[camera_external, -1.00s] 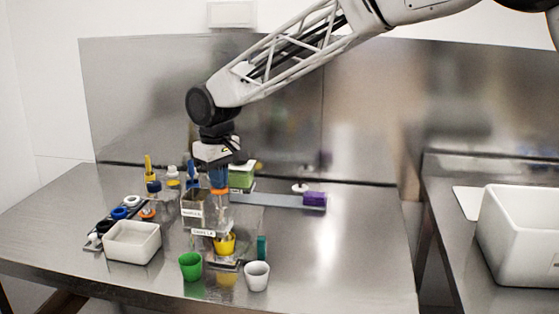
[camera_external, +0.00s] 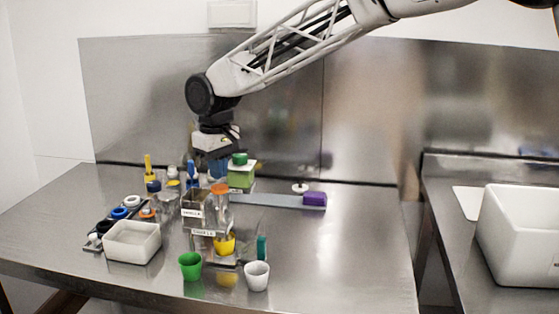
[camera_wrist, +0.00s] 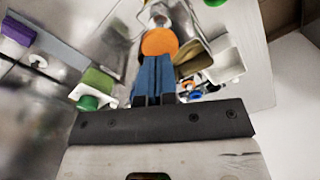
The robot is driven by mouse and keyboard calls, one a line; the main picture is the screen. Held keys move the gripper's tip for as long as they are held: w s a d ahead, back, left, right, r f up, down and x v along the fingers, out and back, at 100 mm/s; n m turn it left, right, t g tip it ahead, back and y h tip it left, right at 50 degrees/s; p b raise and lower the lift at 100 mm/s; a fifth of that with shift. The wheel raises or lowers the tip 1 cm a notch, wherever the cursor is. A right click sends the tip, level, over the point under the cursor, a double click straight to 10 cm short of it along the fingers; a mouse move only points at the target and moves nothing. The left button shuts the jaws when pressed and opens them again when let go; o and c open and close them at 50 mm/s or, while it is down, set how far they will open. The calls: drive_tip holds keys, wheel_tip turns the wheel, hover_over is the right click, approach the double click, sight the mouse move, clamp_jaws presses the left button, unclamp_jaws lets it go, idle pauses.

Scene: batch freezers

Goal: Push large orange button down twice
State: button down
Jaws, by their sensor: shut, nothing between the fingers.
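The large orange button (camera_external: 219,188) tops a clear cylinder on the dispenser in the middle of the table. In the wrist view the orange button (camera_wrist: 160,42) shows as a round disc just beyond my fingertips. My gripper (camera_external: 218,172) is above the button, pointing down, and looks a little apart from it. In the wrist view its blue fingers (camera_wrist: 154,88) are closed together with nothing between them. The dispenser (camera_external: 197,205) has clear compartments with white labels; a yellow cup (camera_external: 225,244) sits at its lower front.
A green-topped block (camera_external: 241,175) stands close behind and right of the button. A flat bar with a purple end (camera_external: 314,200) runs right. Green (camera_external: 190,265) and white (camera_external: 257,275) cups stand in front, a white bin (camera_external: 132,241) left. The table's right side is clear.

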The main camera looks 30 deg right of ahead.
idle(0.4)
drive_tip(key=shift+r, duration=2.5)
drive_tip(key=shift+s+d+r, duration=0.15)
drive_tip(key=shift+s+d, duration=0.05)
drive_tip(key=s+d+r+m, duration=0.1)
drive_tip(key=s+d+r, duration=0.4)
drive_tip(key=s, duration=0.4)
drive_tip(key=s+d+r+t, duration=0.1)
drive_tip(key=s+d+r, duration=0.1)
drive_tip(key=s+d, duration=0.65)
drive_tip(key=s+d+r+m, duration=0.1)
drive_tip(key=s+d+r, duration=0.4)
drive_tip(key=s, duration=0.5)
drive_tip(key=s+d+f, duration=0.2)
drive_tip(key=s+d, duration=0.1)
drive_tip(key=s, duration=0.7)
drive_tip(key=s+d+f+t, duration=0.1)
drive_tip(key=s+d+f, duration=0.2)
drive_tip(key=s, duration=0.7)
drive_tip(key=s+d+f+m, duration=0.1)
drive_tip(key=s+d+f, duration=0.2)
drive_tip(key=s, duration=0.8)
drive_tip(key=shift+d+f+t, duration=0.15)
drive_tip(key=shift+d+t, duration=0.15)
drive_tip(key=shift+d, duration=0.35)
